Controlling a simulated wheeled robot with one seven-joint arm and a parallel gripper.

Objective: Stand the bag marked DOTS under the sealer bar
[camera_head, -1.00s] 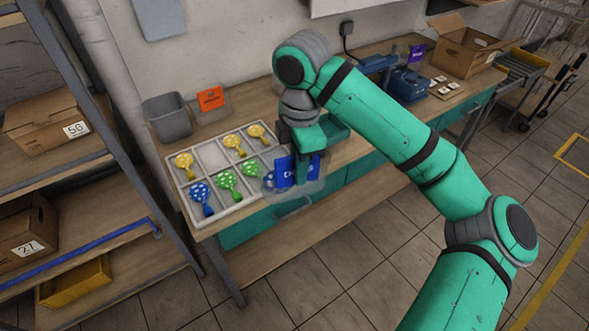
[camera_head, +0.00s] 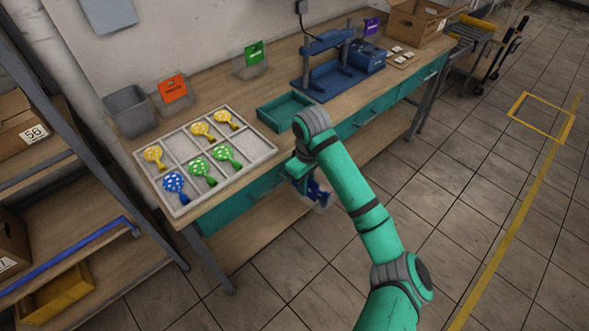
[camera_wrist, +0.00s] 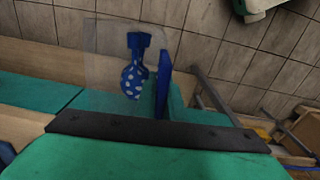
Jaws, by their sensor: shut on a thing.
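My gripper (camera_head: 302,178) is shut on a clear bag with a blue header card, held in front of the table's front edge. The marking on the card is not readable now. The blue sealer (camera_head: 322,82) stands at the back of the table, with its bar (camera_head: 328,40) raised above its base. The space under the bar looks empty. My arm hides part of the held bag in the head view.
Bags with orange (camera_head: 173,88), green (camera_head: 254,53) and purple (camera_head: 372,26) cards stand along the back. A blue box (camera_head: 366,57) adjoins the sealer.

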